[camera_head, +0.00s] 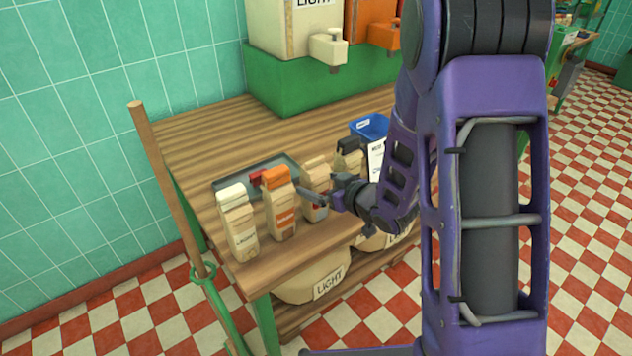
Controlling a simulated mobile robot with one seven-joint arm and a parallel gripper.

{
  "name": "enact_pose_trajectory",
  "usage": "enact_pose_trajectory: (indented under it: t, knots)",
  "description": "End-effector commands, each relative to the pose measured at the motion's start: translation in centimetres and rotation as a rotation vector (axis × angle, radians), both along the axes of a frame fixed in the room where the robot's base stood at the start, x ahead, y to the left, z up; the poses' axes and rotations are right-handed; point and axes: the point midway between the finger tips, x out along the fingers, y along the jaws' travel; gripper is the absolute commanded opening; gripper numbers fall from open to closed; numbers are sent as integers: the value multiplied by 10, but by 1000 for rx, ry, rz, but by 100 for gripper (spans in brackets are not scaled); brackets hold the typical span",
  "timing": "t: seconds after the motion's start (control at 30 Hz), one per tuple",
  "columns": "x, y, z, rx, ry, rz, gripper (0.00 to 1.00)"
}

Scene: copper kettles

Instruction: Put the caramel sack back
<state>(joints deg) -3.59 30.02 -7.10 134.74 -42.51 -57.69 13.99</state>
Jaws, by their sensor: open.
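Several carton-like sacks stand upright along the front of the wooden table: a white-topped sack (238,222), an orange-topped sack (279,205), a tan-topped sack (316,176) and a black-topped sack (349,157). Their labels are too small to read, so I cannot tell for sure which is the caramel one. My gripper (324,190) is open at the tan-topped sack, its fingers pointing left. It covers part of that sack; whether it touches is unclear. Nothing shows as held.
A grey tray (228,185) lies behind the sacks, with a small red thing on it. Dispensers on a green stand (290,88) fill the back. A wooden pole (160,165) leans at the table's left. The table's back left is clear.

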Motion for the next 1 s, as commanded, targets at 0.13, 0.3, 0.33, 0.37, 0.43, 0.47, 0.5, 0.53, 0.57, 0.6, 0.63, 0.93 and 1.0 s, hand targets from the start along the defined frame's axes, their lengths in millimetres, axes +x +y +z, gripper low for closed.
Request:
enact_pose_trajectory:
  t: [0.13,0.3,0.33,0.37,0.43,0.47,0.5,0.53,0.57,0.6,0.63,0.93,1.0]
  knots:
    - [-27,-20,16,1,-1,-5,100]
    - [-57,-39,33,0,2,-5,100]
    - [-59,-41,35,1,3,-3,100]
    - [-61,-42,36,1,4,-2,100]
    - [-67,-45,37,1,4,-2,100]
    - [-68,-46,38,2,4,-2,100]
    - [-70,-48,38,1,3,-2,100]
    - [-72,-49,38,0,2,-2,100]
    - [-73,-49,38,0,2,-2,100]
    - [-74,-50,39,1,2,-2,100]
    - [-75,-50,39,2,1,-2,100]
    - [-76,-51,38,1,1,0,100]
    - [-75,-51,38,1,1,0,100]
